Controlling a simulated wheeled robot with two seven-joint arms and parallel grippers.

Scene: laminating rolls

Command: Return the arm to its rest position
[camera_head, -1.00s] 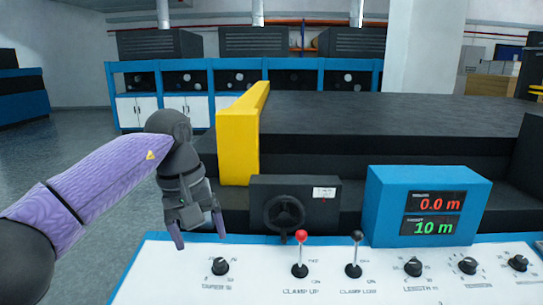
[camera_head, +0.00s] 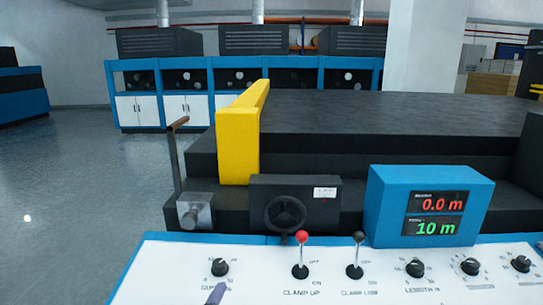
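My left arm is almost wholly out of the head view. My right gripper and arm are not in view.
The panel carries a red-topped lever (camera_head: 301,257), a black-topped lever (camera_head: 356,258) and several knobs. Behind stand a handwheel (camera_head: 285,213), a blue display box (camera_head: 385,207) reading 0.0 m and 10 m, a yellow guard (camera_head: 238,147) and a crank handle (camera_head: 176,160).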

